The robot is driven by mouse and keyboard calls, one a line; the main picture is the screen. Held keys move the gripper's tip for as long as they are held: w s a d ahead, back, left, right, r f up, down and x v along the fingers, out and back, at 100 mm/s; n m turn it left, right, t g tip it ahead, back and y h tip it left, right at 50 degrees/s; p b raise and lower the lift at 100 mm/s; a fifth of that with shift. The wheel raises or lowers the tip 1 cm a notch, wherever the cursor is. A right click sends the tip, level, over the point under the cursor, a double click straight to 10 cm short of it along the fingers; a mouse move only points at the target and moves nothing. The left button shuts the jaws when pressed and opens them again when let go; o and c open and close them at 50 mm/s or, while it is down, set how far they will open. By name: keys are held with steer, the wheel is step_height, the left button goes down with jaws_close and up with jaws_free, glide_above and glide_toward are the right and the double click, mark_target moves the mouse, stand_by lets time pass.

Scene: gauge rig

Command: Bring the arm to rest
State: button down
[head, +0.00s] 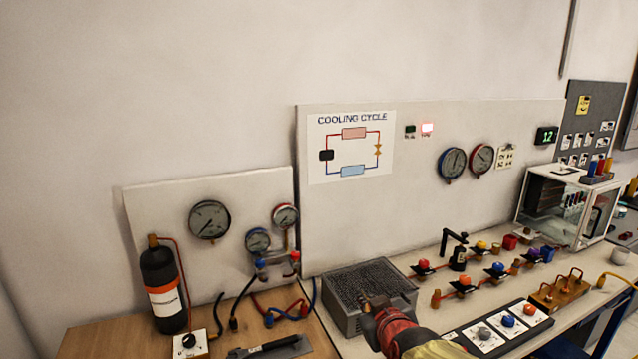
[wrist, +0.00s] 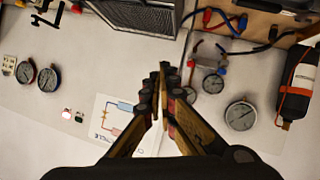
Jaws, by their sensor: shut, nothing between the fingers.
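My gripper (head: 372,302) shows at the bottom centre of the head view, at the end of my red and yellow arm. It is in front of the grey finned metal box (head: 352,322) and overlaps its near right side in the picture. In the wrist view my gripper's fingers (wrist: 163,68) meet at the tips with nothing between them. The finned box also shows there (wrist: 140,15), beyond the fingertips at the top. I cannot tell from the pictures how much space lies between the fingers and the box.
A black cylinder (head: 161,285) stands at left. Gauges with red and blue hoses (head: 290,312) are beside the box. Valves (head: 463,284), a knob panel (head: 499,330) and a glass-fronted case (head: 555,208) are at right. The board (head: 420,215) rises behind.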

steer(key=s+d+f+m+g, duration=0.1)
steer(key=s+d+m+g, duration=0.1)
steer(key=s, duration=1.2)
steer(key=s+d+f+m+g+h, duration=0.1)
steer(key=s+d+g, duration=0.4)
steer(key=s, duration=1)
steer(key=shift+s+d+f+m+h, duration=0.15)
steer(key=shift+d+f+m+h, duration=0.15)
steer(key=shift+d+f+m, duration=0.55)
